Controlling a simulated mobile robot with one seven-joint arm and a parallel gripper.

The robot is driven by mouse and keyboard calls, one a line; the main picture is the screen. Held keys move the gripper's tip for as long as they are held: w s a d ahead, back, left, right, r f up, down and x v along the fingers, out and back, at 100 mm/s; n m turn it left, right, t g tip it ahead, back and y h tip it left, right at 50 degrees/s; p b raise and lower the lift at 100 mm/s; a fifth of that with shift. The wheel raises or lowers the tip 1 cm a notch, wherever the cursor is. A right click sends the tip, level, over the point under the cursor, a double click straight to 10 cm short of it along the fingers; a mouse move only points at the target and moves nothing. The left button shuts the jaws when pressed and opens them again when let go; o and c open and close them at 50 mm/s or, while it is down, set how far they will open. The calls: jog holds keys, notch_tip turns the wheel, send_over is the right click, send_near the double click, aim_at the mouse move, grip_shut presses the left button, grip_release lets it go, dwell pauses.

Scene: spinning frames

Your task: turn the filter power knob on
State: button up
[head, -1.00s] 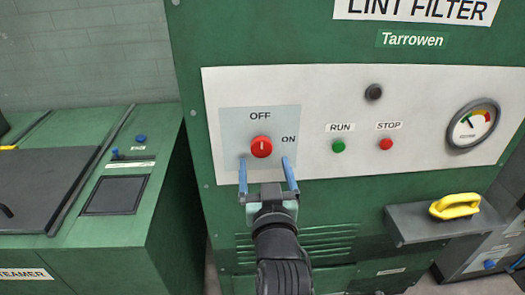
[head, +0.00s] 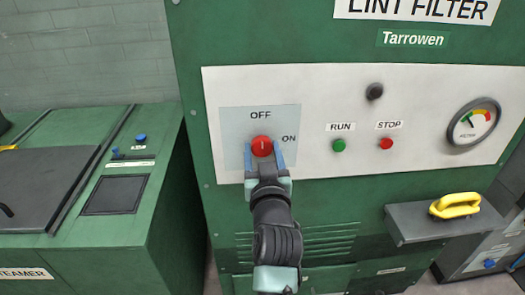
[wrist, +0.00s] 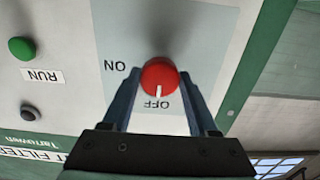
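The red power knob (head: 262,146) sits on a pale square plate on the lint filter's front panel. Its white mark points at the OFF label (wrist: 151,104), which is above the knob in the head view. The ON label (head: 288,139) is to the knob's right there. My gripper (head: 263,155) is in front of the plate, with one blue finger on each side of the knob. In the wrist view the fingers of my gripper (wrist: 160,80) are spread, and the knob (wrist: 158,74) shows between their tips. I cannot tell if the fingers touch it.
To the right on the panel are a green RUN button (head: 339,146), a red STOP button (head: 386,143), a black knob (head: 374,92) and a gauge (head: 474,125). A yellow handle (head: 455,205) is on a grey ledge lower right. A green steamer (head: 120,200) stands at left.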

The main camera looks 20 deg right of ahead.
jog(key=c, duration=0.7)
jog(key=shift+m, duration=0.3)
jog(key=m+p, duration=0.2)
jog(key=m, duration=0.2)
jog(key=shift+m, duration=0.3)
jog(key=m+p, duration=0.2)
jog(key=m, duration=0.2)
jog(key=shift+r+m, duration=0.1)
jog(key=shift+m, duration=0.2)
jog(key=m+p, duration=0.2)
jog(key=m, duration=0.2)
jog(key=shift+p, duration=0.35)
jog(key=shift+m+p, duration=0.95)
jog(key=shift+m, duration=1.15)
jog(key=o, duration=1.4)
